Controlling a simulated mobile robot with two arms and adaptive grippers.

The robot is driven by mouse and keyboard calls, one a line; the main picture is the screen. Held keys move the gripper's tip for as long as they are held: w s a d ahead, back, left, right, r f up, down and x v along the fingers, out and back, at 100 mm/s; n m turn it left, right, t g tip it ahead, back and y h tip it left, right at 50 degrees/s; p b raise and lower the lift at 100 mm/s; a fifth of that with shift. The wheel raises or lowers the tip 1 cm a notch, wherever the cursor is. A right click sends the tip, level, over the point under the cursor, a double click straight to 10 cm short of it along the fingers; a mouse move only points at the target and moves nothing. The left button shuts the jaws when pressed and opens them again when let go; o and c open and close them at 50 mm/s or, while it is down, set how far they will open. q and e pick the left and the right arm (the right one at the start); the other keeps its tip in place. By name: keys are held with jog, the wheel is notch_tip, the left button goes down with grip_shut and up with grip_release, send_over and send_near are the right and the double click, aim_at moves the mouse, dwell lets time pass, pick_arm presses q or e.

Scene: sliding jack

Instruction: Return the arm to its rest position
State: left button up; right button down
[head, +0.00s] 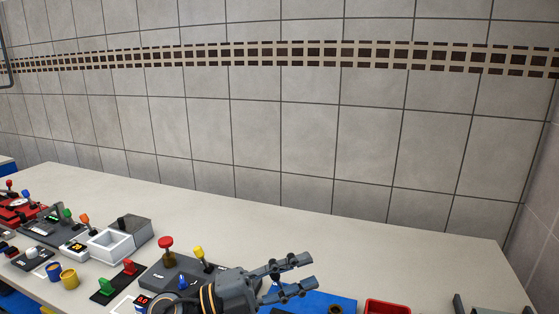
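My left gripper (311,271) shows at the bottom middle of the head view, above the near part of the table. Its two dark fingers point right and are spread apart, with nothing between them. Behind its wrist is a dark grey panel (160,275) with a red knob (166,244) and a yellow-topped lever (199,253); the wrist hides part of the panel. I cannot make out my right gripper in this view.
The light table (330,245) is clear behind the gripper, up to the tiled wall (280,130). A blue board (335,301) lies below the fingers, with a red bin (387,307) to its right.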

pick_arm(q)
jog(key=w+a+f+n+t+y, duration=0.1)
jog(key=w+a+n+t+y, duration=0.1)
jog(key=a+n+t+y, duration=0.55)
jog(key=w+a+f+n+t+y, duration=0.1)
jog(key=w+a+n+t+y, duration=0.25)
jog(key=n+t, duration=0.65)
jog(key=s+a+f+n+g+y, duration=0.4)
jog(key=a+f+n+g+y, duration=0.15)
jog(key=f, duration=0.35)
jog(key=s+a+f+n+g+y, duration=0.4)
jog(key=a+f+n, duration=0.15)
jog(key=f, duration=0.35)
jog(key=s+a+f+g, duration=0.1)
jog(key=s+f+g, duration=0.45)
jog(key=s, duration=0.45)
jog(key=s+a+f+g, duration=0.1)
jog(key=s+f+g, duration=0.3)
jog(key=s+f, duration=0.45)
jog(key=s+f+g, duration=0.1)
jog(key=s+f, duration=0.1)
jog(key=f, duration=1)
jog(key=s+f, duration=0.2)
jog(key=f, duration=1)
jog(key=s+a+f+g, duration=0.1)
jog(key=s+a+f, duration=0.1)
jog(key=s+f, duration=1.4)
jog(key=shift+s+a+f+h, duration=0.3)
jog(key=shift+s+f+h, duration=0.05)
